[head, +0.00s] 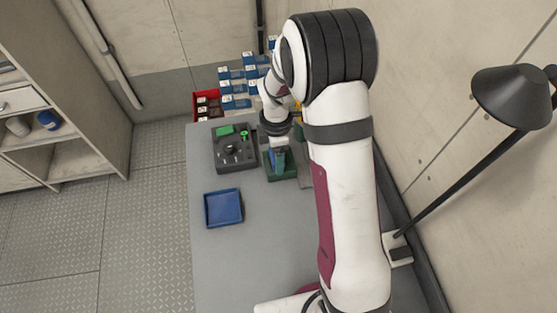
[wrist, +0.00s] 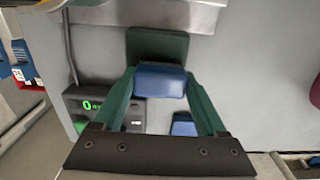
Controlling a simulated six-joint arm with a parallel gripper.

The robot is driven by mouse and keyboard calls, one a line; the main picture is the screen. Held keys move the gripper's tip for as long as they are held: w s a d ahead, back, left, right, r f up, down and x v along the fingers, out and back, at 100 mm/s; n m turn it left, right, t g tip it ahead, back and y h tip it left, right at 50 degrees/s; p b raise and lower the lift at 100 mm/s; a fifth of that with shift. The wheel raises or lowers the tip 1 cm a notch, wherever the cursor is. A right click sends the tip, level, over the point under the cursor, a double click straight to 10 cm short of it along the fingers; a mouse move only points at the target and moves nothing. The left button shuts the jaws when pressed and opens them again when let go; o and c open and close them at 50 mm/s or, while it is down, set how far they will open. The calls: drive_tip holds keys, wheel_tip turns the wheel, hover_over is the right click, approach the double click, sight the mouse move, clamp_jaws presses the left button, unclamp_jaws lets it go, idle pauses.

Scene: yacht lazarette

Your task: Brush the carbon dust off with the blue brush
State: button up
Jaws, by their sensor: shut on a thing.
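My gripper (wrist: 160,82) has its two green fingers closed on a blue block-like thing, which looks like the blue brush (wrist: 160,76). Only its blue body shows; any bristles are hidden. A dark green block (wrist: 157,45) lies just beyond it in the wrist view; I cannot tell whether they touch. In the head view my gripper (head: 278,150) is low over the grey table (head: 262,240), at a dark green holder or block (head: 285,174). I cannot make out carbon dust in either view.
A dark tray of small parts (head: 235,160) is left of my gripper, with a blue tray (head: 224,208) nearer. Blue boxes (head: 236,88) and a red bin (head: 206,104) stand at the back. A lamp (head: 510,97) overhangs the right.

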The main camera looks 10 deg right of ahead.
drive_tip(key=shift+w, duration=2.35)
drive_tip(key=shift+s, duration=3.95)
drive_tip(key=shift+s+a, duration=0.2)
drive_tip(key=shift+s, duration=0.05)
drive_tip(key=shift+w+a, duration=0.1)
drive_tip(key=shift+w, duration=4.05)
drive_tip(key=shift+s, duration=4.2)
wheel_tip(320, 180, up, 8)
drive_tip(key=shift+r, duration=0.2)
drive_tip(key=shift+w, duration=0.1)
